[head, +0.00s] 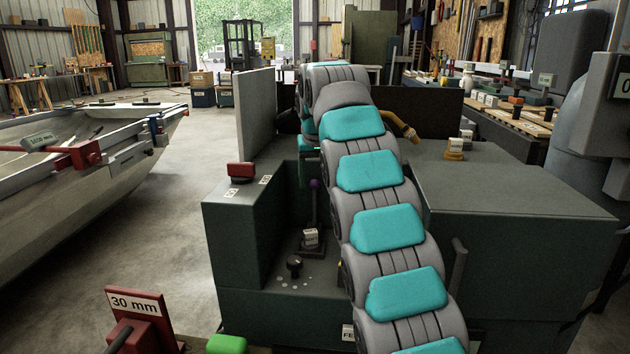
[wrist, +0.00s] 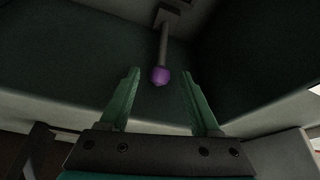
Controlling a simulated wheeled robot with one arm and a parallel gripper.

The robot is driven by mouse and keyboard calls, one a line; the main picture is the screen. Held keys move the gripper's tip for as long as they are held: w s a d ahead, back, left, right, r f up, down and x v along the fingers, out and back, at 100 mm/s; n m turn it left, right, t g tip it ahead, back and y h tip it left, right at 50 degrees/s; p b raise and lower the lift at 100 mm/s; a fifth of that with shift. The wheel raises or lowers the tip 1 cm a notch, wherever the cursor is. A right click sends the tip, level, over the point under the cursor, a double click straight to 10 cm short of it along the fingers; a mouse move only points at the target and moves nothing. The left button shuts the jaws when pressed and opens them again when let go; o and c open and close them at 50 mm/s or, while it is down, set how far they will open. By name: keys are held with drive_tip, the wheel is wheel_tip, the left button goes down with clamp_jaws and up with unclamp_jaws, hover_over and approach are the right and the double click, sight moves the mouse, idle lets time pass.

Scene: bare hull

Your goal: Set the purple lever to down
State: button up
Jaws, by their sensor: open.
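The purple lever has a dark shaft and a round purple knob. In the head view its knob (head: 316,184) stands up in the recess of the dark green console, just left of my arm. In the wrist view the purple knob (wrist: 159,76) lies ahead of my gripper (wrist: 161,80), between the lines of the two green fingers. The fingers are open and apart, and neither touches the knob. The lever's shaft runs from the knob to a bracket at the top of the wrist view.
The dark green console (head: 520,195) surrounds the lever with raised blocks. A black knob (head: 294,263) and a small labelled block (head: 311,237) sit low in the recess. A red block (head: 241,170) is on the left top. A boat hull (head: 60,190) stands left, with clear floor between.

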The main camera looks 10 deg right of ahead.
drive_tip(key=shift+f, duration=0.15)
drive_tip(key=shift+c, duration=0.3)
clamp_jaws()
idle(1.1)
